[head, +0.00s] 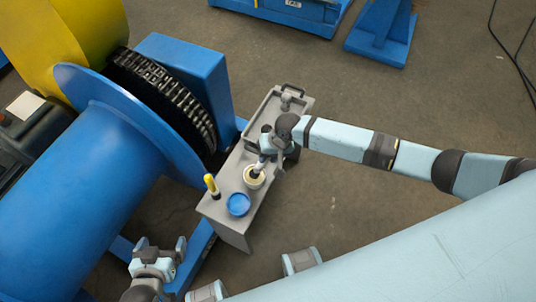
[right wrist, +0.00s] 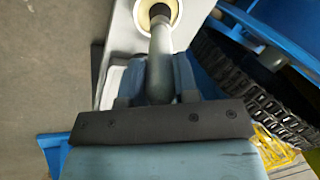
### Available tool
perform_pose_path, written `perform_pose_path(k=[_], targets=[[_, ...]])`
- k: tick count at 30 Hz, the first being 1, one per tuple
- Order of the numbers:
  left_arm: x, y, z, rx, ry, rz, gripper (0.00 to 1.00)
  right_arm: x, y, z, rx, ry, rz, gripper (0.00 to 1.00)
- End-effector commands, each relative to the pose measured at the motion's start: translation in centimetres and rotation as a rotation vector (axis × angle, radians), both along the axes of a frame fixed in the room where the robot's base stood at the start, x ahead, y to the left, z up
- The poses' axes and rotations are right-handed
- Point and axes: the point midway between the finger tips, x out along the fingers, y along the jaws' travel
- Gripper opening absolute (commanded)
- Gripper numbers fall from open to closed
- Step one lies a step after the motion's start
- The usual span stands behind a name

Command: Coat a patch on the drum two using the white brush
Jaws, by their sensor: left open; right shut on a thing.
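A large blue drum (head: 75,205) with a round flange fills the left, and a yellow drum (head: 75,40) stands behind it. I see no number on either, so I cannot tell which is drum two. My right gripper (head: 268,158) is shut on the pale handle of the white brush (right wrist: 160,60). The brush points down into an open pot (head: 254,177) with a cream inside; its dark end is within the pot's rim in the right wrist view (right wrist: 174,22). My left gripper (head: 160,246) is open and empty, low beside the blue drum.
A black chain (head: 165,85) runs between the drums. Open floor lies right.

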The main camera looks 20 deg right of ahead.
Motion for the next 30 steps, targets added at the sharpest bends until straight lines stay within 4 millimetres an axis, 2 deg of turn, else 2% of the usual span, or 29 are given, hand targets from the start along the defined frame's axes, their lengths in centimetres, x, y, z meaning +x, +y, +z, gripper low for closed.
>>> perform_pose_path(k=[30], targets=[[0.06,-0.03,0.82,-0.001,-0.004,0.000,0.95,-0.05,0.03,-0.12,0.000,0.001,0.000,0.04]])
